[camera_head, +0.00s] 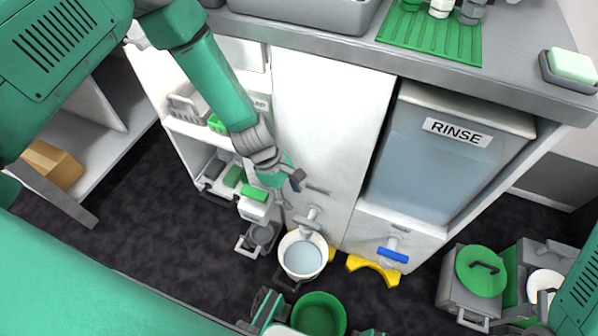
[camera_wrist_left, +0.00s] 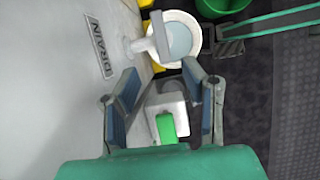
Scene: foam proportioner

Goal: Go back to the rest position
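My left gripper (camera_head: 283,180) hangs at the end of the green arm, in front of the white cabinet (camera_head: 318,130) and above the floor. In the left wrist view its two fingers (camera_wrist_left: 163,100) stand wide apart, so it is open. A white block with a green handle (camera_wrist_left: 166,125) shows between and beyond the fingers; I see no contact with it. It also shows just below the gripper in the head view (camera_head: 255,205). A green part (camera_head: 580,292) at the lower right seems to belong to my right arm.
A white bucket (camera_head: 303,256) of pale liquid stands under the cabinet tap (camera_head: 312,215). A RINSE tank (camera_head: 440,150) with a blue-handled valve (camera_head: 392,255) is to its right. A green bucket (camera_head: 318,316) and green-lidded container (camera_head: 480,272) are nearby. The counter (camera_head: 330,45) runs above.

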